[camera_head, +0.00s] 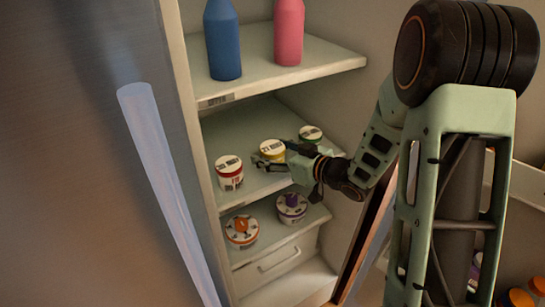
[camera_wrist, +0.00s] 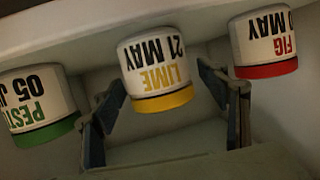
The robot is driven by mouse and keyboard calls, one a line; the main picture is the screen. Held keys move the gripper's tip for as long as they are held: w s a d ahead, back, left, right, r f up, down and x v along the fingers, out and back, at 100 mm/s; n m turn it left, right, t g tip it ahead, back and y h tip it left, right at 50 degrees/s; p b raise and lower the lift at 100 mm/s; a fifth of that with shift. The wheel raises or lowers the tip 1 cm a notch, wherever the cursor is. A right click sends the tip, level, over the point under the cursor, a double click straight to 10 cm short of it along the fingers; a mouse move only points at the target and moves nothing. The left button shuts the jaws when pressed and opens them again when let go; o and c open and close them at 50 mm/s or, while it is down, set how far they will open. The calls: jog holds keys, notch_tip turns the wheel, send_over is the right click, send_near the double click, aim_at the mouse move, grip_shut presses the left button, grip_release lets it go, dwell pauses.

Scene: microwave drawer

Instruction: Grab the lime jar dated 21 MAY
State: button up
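The lime jar (camera_wrist: 155,62) is white with a yellow band and reads LIME 21 MAY, upside down in the wrist view. In the head view the yellow-topped jar (camera_head: 272,148) stands in the middle of a fridge shelf's row. My gripper (camera_head: 272,163) is at this jar, reaching in from the right. In the wrist view my gripper (camera_wrist: 160,88) is open, with one finger on each side of the lime jar's lower picture edge. Gaps show beside the jar; I cannot tell whether either finger touches it.
A red-banded FIG jar (camera_wrist: 264,44) and a green-banded PESTO jar (camera_wrist: 38,105) flank the lime jar closely. The shelf below holds an orange-topped jar (camera_head: 242,230) and a purple-topped jar (camera_head: 292,207). Blue (camera_head: 222,40) and pink (camera_head: 289,32) bottles stand above.

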jog(key=c, duration=1.2)
jog(key=shift+r, duration=0.15)
